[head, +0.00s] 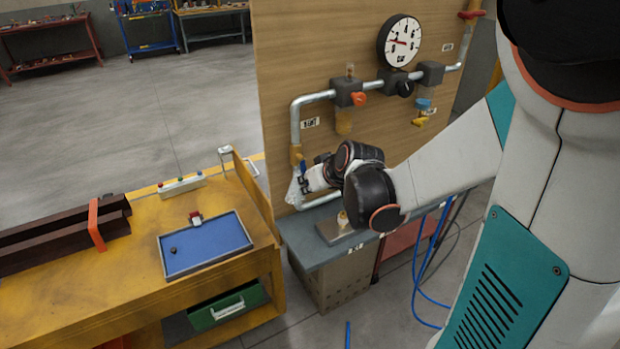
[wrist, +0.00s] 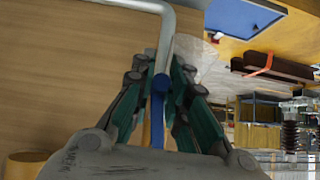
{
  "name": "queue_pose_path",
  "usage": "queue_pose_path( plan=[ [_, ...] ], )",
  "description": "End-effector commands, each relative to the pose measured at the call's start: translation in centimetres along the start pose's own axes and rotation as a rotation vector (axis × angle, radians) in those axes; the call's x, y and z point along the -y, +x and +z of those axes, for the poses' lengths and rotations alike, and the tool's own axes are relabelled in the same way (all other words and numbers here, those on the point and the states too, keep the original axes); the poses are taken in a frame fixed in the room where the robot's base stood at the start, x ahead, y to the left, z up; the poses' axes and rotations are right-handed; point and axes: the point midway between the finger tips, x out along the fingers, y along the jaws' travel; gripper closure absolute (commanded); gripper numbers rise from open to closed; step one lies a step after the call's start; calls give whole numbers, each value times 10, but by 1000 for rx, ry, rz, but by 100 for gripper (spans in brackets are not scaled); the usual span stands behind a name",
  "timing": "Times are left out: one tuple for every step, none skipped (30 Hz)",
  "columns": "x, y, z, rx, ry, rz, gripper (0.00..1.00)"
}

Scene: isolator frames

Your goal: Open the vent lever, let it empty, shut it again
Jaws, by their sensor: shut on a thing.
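The vent lever appears to be the blue handle (wrist: 159,84) in the wrist view, in front of the grey pipe (wrist: 166,38). My gripper (wrist: 160,72) has its two green-padded fingers on either side of the handle, shut on it. In the head view my gripper (head: 299,187) is at the lower left bend of the pipe (head: 295,125), with a bit of blue showing beside it. My wrist hides most of the valve there. The round gauge (head: 400,41) is at the top of the wooden board, with its needle pointing left.
An orange-handled valve (head: 358,98), a black knob (head: 405,88) and a small blue and orange fitting (head: 423,108) are on the board. A grey bench (head: 300,235) stands below. The yellow bench on the left holds a blue tray (head: 205,245). Blue hoses (head: 428,262) hang at right.

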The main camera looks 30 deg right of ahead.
Motion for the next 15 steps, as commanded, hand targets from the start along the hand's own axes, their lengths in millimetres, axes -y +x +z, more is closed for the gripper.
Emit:
queue_pose_path(
  plan=[
    [-1, 0, -1, -3, 23, -16, 100],
    [0, 1, -1, -3, 35, -27, 100],
    [2, 1, -1, -3, 49, -42, 100],
    [3, 1, 0, -3, 58, -52, 100],
    [4, 1, 0, -2, 67, -61, 100],
    [5, 1, 0, -3, 78, -72, 100],
    [6, 1, 0, -3, 85, -79, 100],
    [6, 1, 0, -3, 92, -86, 100],
    [7, 1, 0, -3, 99, -93, 100],
    [7, 1, 0, -2, 104, -98, 100],
    [8, 1, 0, -2, 108, -102, 100],
    [8, 1, 0, -2, 113, -108, 100],
    [9, 1, 0, -2, 116, -111, 100],
    [9, 1, 0, -2, 118, -113, 100],
    [9, 1, 0, -2, 121, -115, 100]
  ],
)
